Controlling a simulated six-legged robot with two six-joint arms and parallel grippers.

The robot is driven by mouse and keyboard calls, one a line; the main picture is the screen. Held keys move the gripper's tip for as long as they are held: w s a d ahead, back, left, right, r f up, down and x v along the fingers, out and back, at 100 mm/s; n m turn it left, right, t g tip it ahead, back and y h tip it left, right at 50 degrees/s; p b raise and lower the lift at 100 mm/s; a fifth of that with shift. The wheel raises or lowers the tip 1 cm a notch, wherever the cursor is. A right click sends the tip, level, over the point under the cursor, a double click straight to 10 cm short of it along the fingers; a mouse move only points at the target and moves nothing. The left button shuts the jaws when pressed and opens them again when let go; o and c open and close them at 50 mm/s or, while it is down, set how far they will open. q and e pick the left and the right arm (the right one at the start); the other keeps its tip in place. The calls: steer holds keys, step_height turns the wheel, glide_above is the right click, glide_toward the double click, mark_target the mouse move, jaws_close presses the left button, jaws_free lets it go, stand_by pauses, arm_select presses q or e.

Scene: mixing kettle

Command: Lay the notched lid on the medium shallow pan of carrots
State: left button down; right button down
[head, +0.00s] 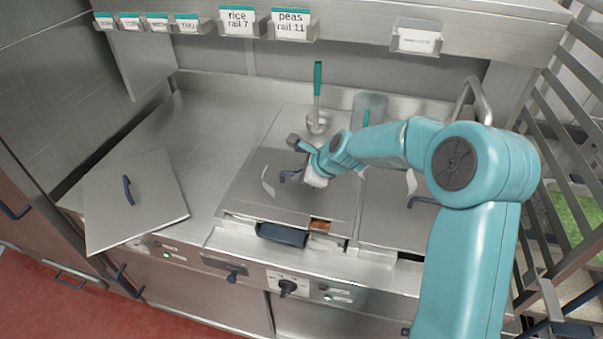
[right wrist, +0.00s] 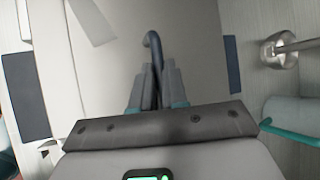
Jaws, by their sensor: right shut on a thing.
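The notched lid (head: 320,195) is a flat steel plate with a paper label and a dark handle. It lies level over the medium shallow pan (head: 283,235), covering nearly all of it. Orange carrots (head: 320,226) show through the notch at its front edge. I cannot tell whether the lid touches the rim all round. My right gripper (head: 297,172) is above the lid, shut on its handle. In the right wrist view the dark handle (right wrist: 152,45) stands between the fingers, with the lid (right wrist: 200,40) beneath. My left gripper is not in view.
Another flat lid (head: 135,200) with a dark handle lies at the counter's left front. A further covered pan (head: 385,225) adjoins on the right. A ladle (head: 317,95) and a clear container (head: 369,106) stand behind.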

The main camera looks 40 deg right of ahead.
steer(key=c, duration=0.6)
jaws_free()
steer(key=shift+s, duration=0.1)
steer(key=p+v, duration=0.2)
steer(key=v, duration=0.5)
steer(key=shift+p, duration=0.3)
stand_by(0.6)
